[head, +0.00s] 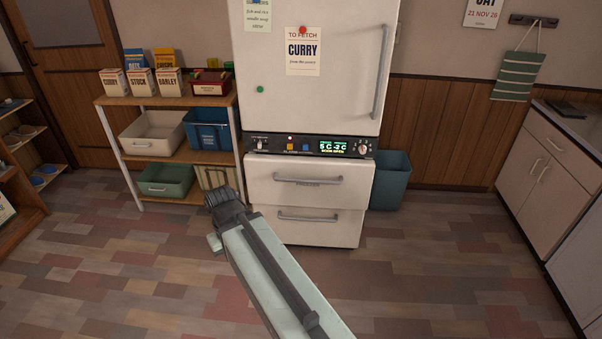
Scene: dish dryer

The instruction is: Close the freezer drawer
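The white fridge-freezer (310,80) stands against the back wall. Below its control panel are two drawer fronts, each with a grey bar handle. The upper drawer (350,195), with small lettering under its handle that looks like "FREEZER", appears to stand out a little past the cabinet and the lower drawer (340,232). My arm reaches up from the bottom of the picture. Its dark far end, apparently my gripper (225,203), is left of the drawers, seemingly in front of them. I cannot make out its fingers or any gap; nothing held shows.
A shelf unit (190,102) with boxes and bins stands close on the left of the fridge. A blue-green bin (391,182) stands close on its right. White cabinets (550,165) line the right side. The patchwork floor (430,270) in front is clear.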

